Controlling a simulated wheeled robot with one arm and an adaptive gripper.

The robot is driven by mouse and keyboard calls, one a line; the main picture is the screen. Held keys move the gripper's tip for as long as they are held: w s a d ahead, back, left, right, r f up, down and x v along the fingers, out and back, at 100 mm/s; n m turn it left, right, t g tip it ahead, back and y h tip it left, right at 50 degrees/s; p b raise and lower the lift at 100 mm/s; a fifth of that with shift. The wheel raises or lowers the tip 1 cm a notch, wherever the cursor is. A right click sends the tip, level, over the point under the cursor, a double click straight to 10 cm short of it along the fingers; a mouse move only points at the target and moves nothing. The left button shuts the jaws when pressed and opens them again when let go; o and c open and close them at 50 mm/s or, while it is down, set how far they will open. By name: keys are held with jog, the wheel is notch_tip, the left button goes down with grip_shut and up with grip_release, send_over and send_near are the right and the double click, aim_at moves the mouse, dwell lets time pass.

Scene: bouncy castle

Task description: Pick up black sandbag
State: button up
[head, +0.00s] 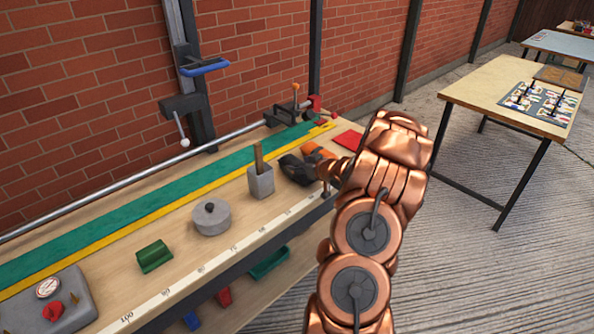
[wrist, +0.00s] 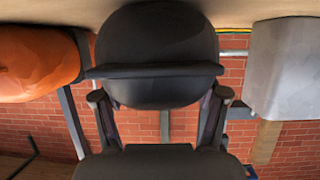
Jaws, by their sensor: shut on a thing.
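The black sandbag (wrist: 155,45) fills the upper middle of the wrist view, which appears upside down. It is a rounded dark bag with a flat seam across it. My gripper (wrist: 160,97) has one finger on each side of the bag and is shut on it. The bag is close to the bench top; I cannot tell whether it still touches it. In the head view the sandbag and gripper merge into one dark shape (head: 296,169) on the bench, partly hidden by my copper arm.
An orange bag (wrist: 38,62) lies close on one side and a grey block (wrist: 288,70) with a wooden handle on the other. The workbench (head: 130,217) also holds a round grey weight (head: 212,219) and a green block (head: 154,256). A brick wall stands behind.

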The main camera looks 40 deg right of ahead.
jog(key=c, duration=1.1)
jog(key=shift+r, duration=0.1)
